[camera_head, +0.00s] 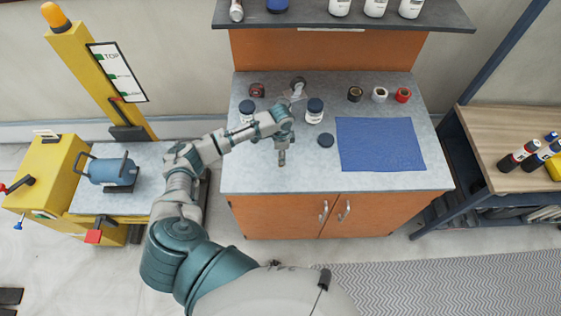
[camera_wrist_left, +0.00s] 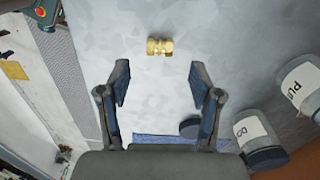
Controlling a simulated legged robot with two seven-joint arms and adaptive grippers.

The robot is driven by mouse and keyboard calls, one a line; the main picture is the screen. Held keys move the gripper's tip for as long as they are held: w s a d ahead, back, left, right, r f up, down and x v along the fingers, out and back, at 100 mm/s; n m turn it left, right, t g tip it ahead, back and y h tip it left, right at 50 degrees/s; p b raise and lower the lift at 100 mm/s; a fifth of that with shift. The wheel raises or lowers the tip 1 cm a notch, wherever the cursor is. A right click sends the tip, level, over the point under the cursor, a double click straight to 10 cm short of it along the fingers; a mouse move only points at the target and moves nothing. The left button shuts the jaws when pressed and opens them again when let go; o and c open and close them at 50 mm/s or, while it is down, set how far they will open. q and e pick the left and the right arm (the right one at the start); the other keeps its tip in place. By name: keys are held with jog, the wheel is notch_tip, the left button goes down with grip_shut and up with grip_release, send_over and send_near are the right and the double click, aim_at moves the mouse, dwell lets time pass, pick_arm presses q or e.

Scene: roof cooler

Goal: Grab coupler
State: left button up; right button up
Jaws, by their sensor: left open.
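The coupler is a small brass fitting (camera_wrist_left: 159,46) lying on the grey worktop, seen in the left wrist view. It lies beyond my left gripper's fingertips (camera_wrist_left: 159,82), roughly centred between them, and apart from both fingers. My left gripper is open and empty. In the head view, my left gripper (camera_head: 282,158) hangs over the left half of the worktop (camera_head: 245,175), pointing down. I cannot make out the coupler in the head view; the gripper and arm may hide it.
Jars with dark lids (camera_head: 314,112) (camera_head: 247,112) stand behind my gripper. A dark disc (camera_head: 326,140) lies to its right, before a blue mat (camera_head: 380,145). Tape rolls (camera_head: 379,95) sit at the back right. The worktop's front strip is clear.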

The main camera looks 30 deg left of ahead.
pick_arm(q)
jog(key=shift+s+a+f+p, duration=0.1)
jog(key=shift+a+f+p, duration=0.1)
jog(key=shift+f, duration=1.2)
jog(key=shift+s+a+f+p, duration=0.1)
jog(key=shift+a+f+p, duration=0.05)
jog(key=shift+f, duration=1.2)
grip_shut()
jog(key=shift+r, duration=0.1)
